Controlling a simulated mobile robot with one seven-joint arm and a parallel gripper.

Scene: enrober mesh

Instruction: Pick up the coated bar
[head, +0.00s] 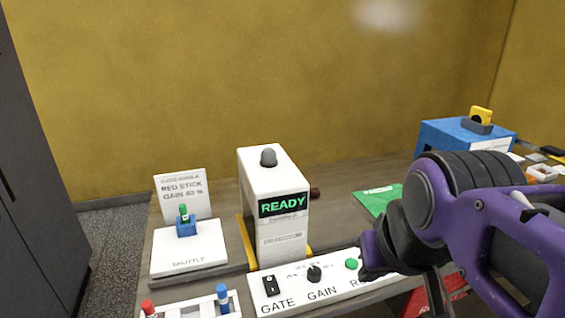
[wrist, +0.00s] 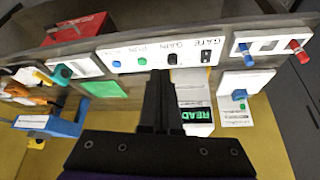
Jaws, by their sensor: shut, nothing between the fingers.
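I cannot make out a coated bar for certain in either view. A small dark brown thing (head: 315,193) sits on the table just right of the white machine with the READY display, partly hidden behind it; I cannot tell what it is. My gripper's two dark fingers (wrist: 158,95) are together and empty in the wrist view, over the table beside the READY machine (wrist: 197,118). In the head view my purple and black arm comes in from the right, over the control panel's right end.
A white panel (head: 335,286) with GATE switch, GAIN knob and green button lies in front of the machine (head: 272,190). The shuttle plate (head: 190,258) with a blue block (head: 186,227) is at left. A green sheet (head: 376,200) and blue box (head: 452,141) stand right.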

